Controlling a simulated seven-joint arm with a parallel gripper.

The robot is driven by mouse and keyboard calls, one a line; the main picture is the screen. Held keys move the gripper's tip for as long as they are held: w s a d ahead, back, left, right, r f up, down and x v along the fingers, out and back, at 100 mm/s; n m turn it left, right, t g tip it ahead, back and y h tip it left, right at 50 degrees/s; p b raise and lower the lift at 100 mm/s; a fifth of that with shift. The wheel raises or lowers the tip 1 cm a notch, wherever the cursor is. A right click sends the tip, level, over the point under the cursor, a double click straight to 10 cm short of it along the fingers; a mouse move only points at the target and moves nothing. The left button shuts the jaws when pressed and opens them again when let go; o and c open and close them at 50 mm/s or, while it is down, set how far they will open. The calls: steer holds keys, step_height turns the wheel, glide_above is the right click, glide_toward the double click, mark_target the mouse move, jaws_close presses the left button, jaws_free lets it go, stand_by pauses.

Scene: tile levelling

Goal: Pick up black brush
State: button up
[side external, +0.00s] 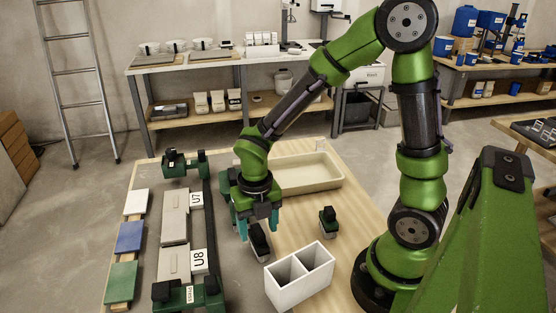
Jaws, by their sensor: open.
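A black brush-like block (259,241) with a paler lower edge stands on the wooden table, just below and in front of my gripper. My gripper (258,222) points down with its teal fingers apart. The block's top lies near the gap between the fingers; I cannot tell whether they touch it. A second small block (328,220), black on top with green and pale parts, stands to the right, clear of my gripper.
A white two-compartment box (300,276) stands at the front right. A cream tray (318,180) lies behind my gripper. A green-and-black frame with grey tiles (174,225), labelled U7 and U8, is on the left, beside white, blue (130,237) and green sample tiles.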

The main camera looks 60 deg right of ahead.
mark_target(258, 240)
steer(key=shift+f, duration=2.7)
jaws_close()
